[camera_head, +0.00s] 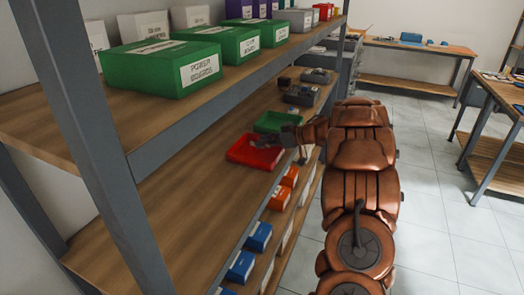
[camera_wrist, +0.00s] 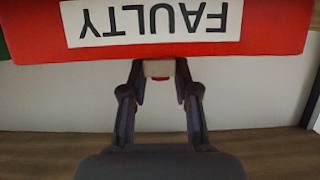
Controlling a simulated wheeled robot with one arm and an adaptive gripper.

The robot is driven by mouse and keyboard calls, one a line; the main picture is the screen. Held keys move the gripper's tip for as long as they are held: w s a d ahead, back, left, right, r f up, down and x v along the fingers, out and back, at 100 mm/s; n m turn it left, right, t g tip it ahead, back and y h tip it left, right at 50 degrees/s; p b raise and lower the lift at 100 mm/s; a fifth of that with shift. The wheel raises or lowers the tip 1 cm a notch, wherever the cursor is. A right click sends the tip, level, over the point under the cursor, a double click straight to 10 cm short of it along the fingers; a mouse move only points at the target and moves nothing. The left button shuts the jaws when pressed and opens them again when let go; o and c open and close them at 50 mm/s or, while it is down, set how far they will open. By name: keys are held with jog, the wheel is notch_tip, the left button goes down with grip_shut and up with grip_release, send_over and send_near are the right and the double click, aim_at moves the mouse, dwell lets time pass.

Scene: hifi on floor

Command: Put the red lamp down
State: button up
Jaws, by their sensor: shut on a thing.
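My gripper (camera_wrist: 159,80) is shut on a small pale, reddish-edged thing (camera_wrist: 158,67), which appears to be the lamp; little of its red shows. In the wrist view it is just in front of a red tray (camera_wrist: 285,28) with an upside-down "FAULTY" label (camera_wrist: 153,20). I cannot tell whether it touches the tray. In the head view the red tray (camera_head: 247,155) sits on the middle shelf, with my dark gripper at its right edge. The lamp cannot be made out there.
A green tray (camera_head: 277,121) stands just behind the red one on the wooden shelf (camera_head: 185,190). Orange (camera_head: 280,198) and blue boxes (camera_head: 259,236) line a lower level. Green boxes (camera_head: 165,68) stand on the upper shelf. The shelf left of the red tray is bare.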

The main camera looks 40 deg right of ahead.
aim_at(262, 156)
jog(key=shift+w+a, duration=0.15)
jog(key=shift+a, duration=0.2)
jog(key=shift+f, duration=1.85)
jog(key=shift+p, duration=0.3)
jog(key=o, duration=1)
jog(key=shift+f, duration=0.15)
jog(key=b+v, duration=0.1)
jog(key=v, duration=1.1)
jog(key=shift+a+b, duration=0.1)
jog(key=shift+b, duration=0.2)
jog(key=shift+r, duration=0.25)
